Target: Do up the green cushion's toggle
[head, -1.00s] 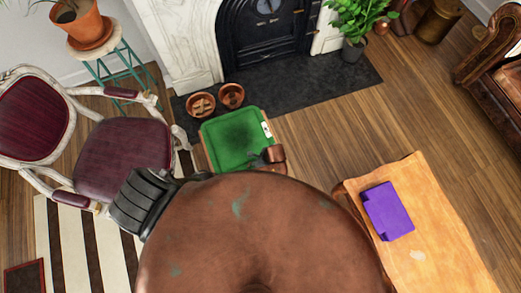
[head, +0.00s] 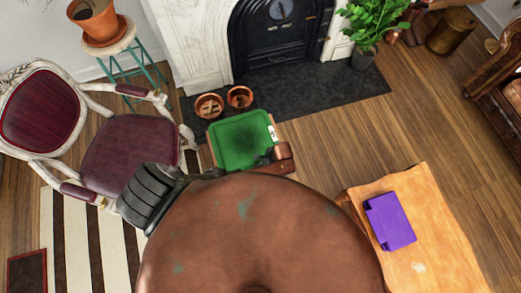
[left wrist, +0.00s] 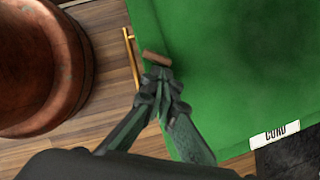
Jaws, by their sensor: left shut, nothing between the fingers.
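The green cushion (head: 238,138) lies near the hearth, with a white lettered label (head: 272,132) on its right edge. My left gripper (head: 260,160) is at the cushion's near right corner in the head view. The cushion fills much of the left wrist view (left wrist: 230,60). There a short brown toggle (left wrist: 157,58) lies at its left edge, and a thin golden loop (left wrist: 131,58) stands just left of it over the floor. The loop does not appear to be round the toggle. My left gripper (left wrist: 164,76) is shut and empty, its tips just below the toggle. My right gripper is not in view.
Two terracotta pots (head: 224,100) stand behind the cushion on the dark hearth (head: 320,100). A purple object (head: 390,221) lies on a wooden table (head: 415,190) at right. A purple-seated chair (head: 130,145) stands at left.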

